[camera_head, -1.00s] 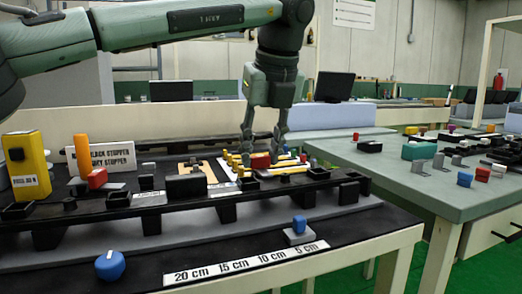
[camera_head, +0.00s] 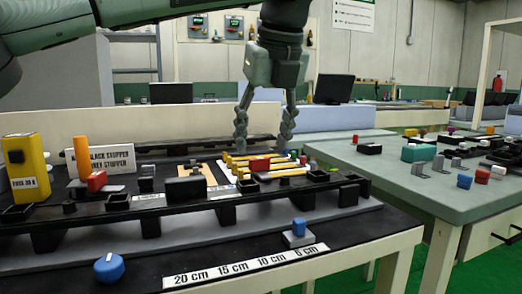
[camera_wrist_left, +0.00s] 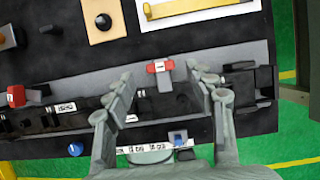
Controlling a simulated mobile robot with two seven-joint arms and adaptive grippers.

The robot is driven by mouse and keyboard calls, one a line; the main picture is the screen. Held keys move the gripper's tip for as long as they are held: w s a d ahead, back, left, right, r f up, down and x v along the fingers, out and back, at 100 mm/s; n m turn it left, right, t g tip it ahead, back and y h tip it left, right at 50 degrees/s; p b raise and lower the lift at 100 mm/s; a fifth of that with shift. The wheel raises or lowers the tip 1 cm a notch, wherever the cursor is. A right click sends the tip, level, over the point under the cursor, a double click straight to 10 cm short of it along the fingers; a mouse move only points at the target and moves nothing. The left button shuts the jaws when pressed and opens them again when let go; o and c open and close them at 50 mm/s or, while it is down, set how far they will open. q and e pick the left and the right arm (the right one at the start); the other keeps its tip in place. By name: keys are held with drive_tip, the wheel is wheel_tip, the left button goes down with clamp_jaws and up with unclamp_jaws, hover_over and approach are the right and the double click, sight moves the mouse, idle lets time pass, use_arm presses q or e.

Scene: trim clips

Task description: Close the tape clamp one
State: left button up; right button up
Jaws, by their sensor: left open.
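A small red clamp piece (camera_head: 259,163) sits at the back of the black fixture rail, in front of the yellow bars. It also shows in the left wrist view (camera_wrist_left: 160,66), with a pale middle. My left gripper (camera_head: 262,147) is open and points down just above and behind it. In the left wrist view its two fingers (camera_wrist_left: 160,75) stand on either side of the red piece, apart from it. A second red piece (camera_head: 97,180) stands at the left of the rail. I see no label that says which one is tape clamp one. My right gripper is out of view.
A yellow block (camera_head: 27,168) and a white sign (camera_head: 110,158) stand at the left. A blue knob (camera_head: 109,267) and a small blue-topped part (camera_head: 299,228) are at the front edge. A green-grey table (camera_head: 385,175) with several parts is at the right.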

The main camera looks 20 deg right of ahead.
use_arm(q)
drive_tip(key=v, duration=0.8)
drive_tip(key=shift+r, duration=0.25)
drive_tip(key=shift+s, duration=0.1)
